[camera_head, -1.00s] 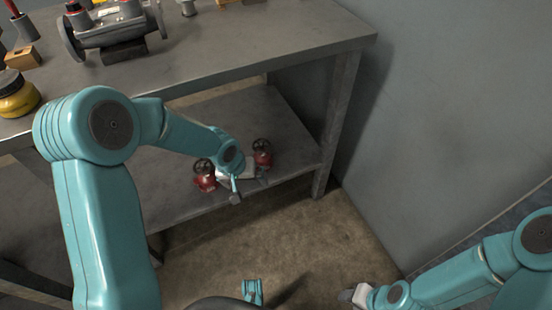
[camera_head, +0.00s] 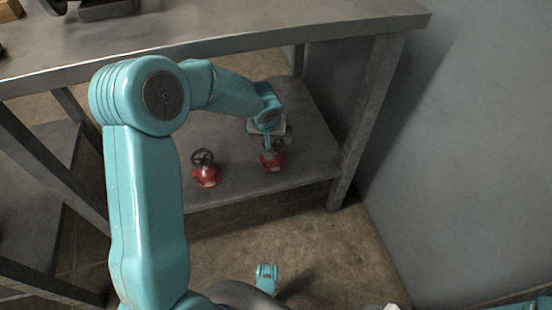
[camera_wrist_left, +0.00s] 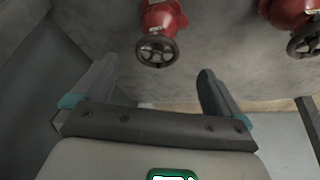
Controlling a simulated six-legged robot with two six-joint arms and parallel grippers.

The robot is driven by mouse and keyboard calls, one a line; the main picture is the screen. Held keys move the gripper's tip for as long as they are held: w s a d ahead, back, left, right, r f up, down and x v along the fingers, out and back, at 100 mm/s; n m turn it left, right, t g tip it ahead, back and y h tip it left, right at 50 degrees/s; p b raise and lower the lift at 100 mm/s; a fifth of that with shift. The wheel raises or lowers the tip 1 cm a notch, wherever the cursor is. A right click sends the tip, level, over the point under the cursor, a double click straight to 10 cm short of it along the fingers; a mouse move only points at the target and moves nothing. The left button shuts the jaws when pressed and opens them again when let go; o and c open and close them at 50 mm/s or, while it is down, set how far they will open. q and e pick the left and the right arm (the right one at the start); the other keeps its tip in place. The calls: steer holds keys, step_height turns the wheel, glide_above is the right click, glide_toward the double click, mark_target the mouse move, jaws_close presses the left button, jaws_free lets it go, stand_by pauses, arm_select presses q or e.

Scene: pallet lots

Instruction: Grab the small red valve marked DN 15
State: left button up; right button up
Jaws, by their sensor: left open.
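Two red valves with dark handwheels stand on the lower shelf. The left valve (camera_head: 206,176) is clear of my arm. The right valve (camera_head: 271,161) is partly hidden by my left gripper (camera_head: 268,143), which is at its top. In the left wrist view, the open, empty left gripper (camera_wrist_left: 155,85) has one valve (camera_wrist_left: 160,18) ahead, between the lines of its fingers and beyond their tips. The other valve (camera_wrist_left: 290,14) is cut off at the upper right. I cannot read a DN mark on either. Only a sliver of my right gripper (camera_head: 385,306) shows at the bottom edge.
The grey metal table top (camera_head: 330,30) overhangs the lower shelf (camera_head: 235,187). A table leg (camera_head: 365,125) stands to the right of the valves, with a grey wall (camera_head: 470,150) beyond. The shelf around the left valve is bare.

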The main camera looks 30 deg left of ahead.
arm_select(q)
steer(key=b+x, duration=0.1)
steer(key=x, duration=0.5)
steer(key=shift+s, duration=0.15)
steer(key=b+x, duration=0.2)
steer(key=x, duration=0.3)
steer(key=shift+d+b, duration=0.15)
steer(key=shift+b, duration=0.25)
steer(key=shift+r, duration=0.1)
arm_select(e)
steer(key=shift+t, duration=0.6)
steer(key=w+f, duration=0.1)
steer(key=f, duration=0.1)
steer(key=w+f, duration=0.1)
steer(key=f, duration=0.1)
steer(key=shift+w+d+f, duration=0.1)
steer(key=shift+w+d, duration=0.15)
steer(key=shift+w, duration=0.05)
arm_select(q)
jaws_close()
steer(key=shift+r, duration=0.1)
